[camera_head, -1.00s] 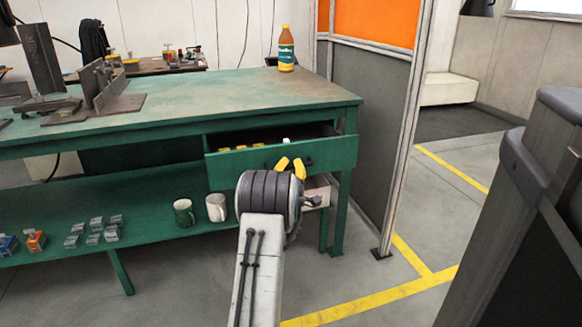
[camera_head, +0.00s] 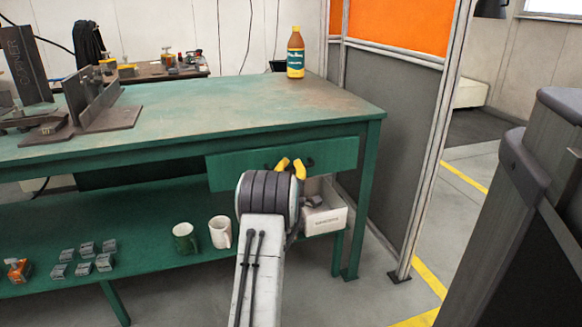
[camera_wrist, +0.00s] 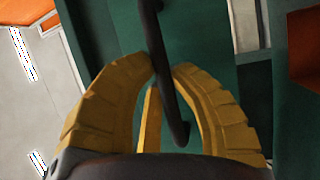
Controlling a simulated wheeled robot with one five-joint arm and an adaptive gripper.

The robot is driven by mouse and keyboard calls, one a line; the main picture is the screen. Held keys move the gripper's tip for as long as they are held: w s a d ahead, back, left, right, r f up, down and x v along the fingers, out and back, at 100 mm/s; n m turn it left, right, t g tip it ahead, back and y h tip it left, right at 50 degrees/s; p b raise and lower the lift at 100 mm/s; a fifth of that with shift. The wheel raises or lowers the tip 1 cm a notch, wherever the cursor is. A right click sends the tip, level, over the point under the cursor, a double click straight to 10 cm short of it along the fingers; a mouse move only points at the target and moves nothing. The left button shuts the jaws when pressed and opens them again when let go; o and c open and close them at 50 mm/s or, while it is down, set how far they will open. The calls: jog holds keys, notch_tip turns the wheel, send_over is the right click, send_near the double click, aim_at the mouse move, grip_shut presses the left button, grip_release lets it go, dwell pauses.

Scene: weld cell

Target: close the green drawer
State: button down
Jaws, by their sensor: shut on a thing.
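The green drawer (camera_head: 232,168) is in the green workbench (camera_head: 200,125), under the right end of its top. In the head view its front sits close under the bench edge, and no inside of the drawer shows. I cannot tell whether it is fully flush. My gripper (camera_head: 290,166) has its yellow fingers at the drawer's dark handle (camera_head: 310,162). In the wrist view, my gripper (camera_wrist: 163,68) is shut on the handle (camera_wrist: 152,30), with a finger on each side of the bar. My arm hides part of the drawer's lower edge.
A bottle (camera_head: 296,55) stands on the bench top. A framed partition (camera_head: 405,130) is close on the right.

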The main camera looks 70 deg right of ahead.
jog(key=shift+w+f, duration=0.1)
jog(key=c, duration=1.1)
grip_release()
jog(key=shift+a, duration=0.1)
jog(key=shift+v, duration=5.9)
